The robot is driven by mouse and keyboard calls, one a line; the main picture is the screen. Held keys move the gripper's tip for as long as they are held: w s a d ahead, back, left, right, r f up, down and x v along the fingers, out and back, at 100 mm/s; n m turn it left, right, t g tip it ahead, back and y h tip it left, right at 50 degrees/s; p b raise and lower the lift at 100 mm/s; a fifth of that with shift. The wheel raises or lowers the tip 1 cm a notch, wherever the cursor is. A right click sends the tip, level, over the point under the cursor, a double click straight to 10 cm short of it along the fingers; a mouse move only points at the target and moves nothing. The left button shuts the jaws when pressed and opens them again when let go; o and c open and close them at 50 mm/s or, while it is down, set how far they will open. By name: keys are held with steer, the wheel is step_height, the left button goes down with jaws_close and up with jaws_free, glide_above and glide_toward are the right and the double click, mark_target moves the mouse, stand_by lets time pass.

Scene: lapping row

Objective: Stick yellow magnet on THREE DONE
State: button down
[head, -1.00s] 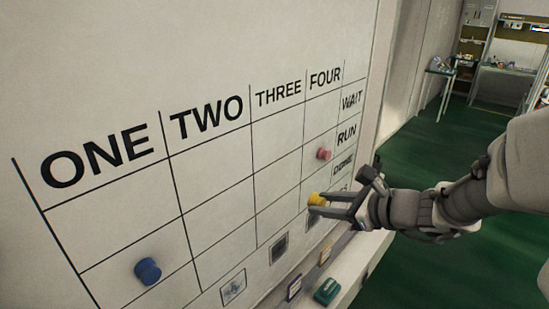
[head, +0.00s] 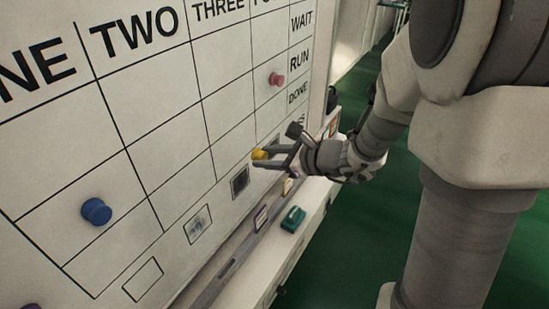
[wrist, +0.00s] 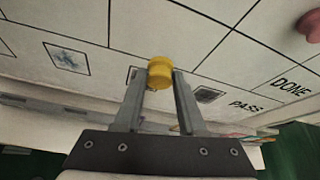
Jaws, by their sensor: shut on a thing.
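The yellow magnet (head: 259,154) is a small round knob held between the fingertips of my gripper (head: 268,158). My gripper is shut on it, with the magnet end toward the whiteboard (head: 150,80). In the head view the magnet overlaps the lower part of the grid, near the line between the THREE and FOUR columns. The DONE label (head: 298,92) is to its upper right. The wrist view shows the magnet (wrist: 160,70) at the fingertips, in front of the board. I cannot tell whether it touches the board. The fingers partly hide the board behind them.
A pink magnet (head: 276,79) is in FOUR RUN, and a blue magnet (head: 96,211) is in the ONE column. Small framed pictures (head: 197,224) line the board below the grid. A ledge below holds a green eraser-like block (head: 293,218). Green floor lies to the right.

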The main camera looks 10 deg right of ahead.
steer(key=shift+w+a+b, duration=0.2)
steer(key=shift+w+a, duration=0.65)
steer(key=shift+a, duration=0.2)
steer(key=shift+w+a+b, duration=0.15)
steer(key=shift+w+a, duration=0.65)
steer(key=shift+a, duration=0.25)
steer(key=shift+c, duration=2.1)
jaws_free()
steer(key=p+v, duration=0.1)
steer(key=v, duration=1.5)
steer(key=s+a+n+g+h, duration=0.2)
steer(key=s+a+n+g, duration=0.15)
steer(key=s+n, duration=0.8)
steer(key=s+d+r+n+h, duration=0.2)
steer(key=s+d+n+h, duration=0.2)
steer(key=d+n+h, duration=0.3)
steer(key=n, duration=0.5)
steer(key=shift+r, duration=0.4)
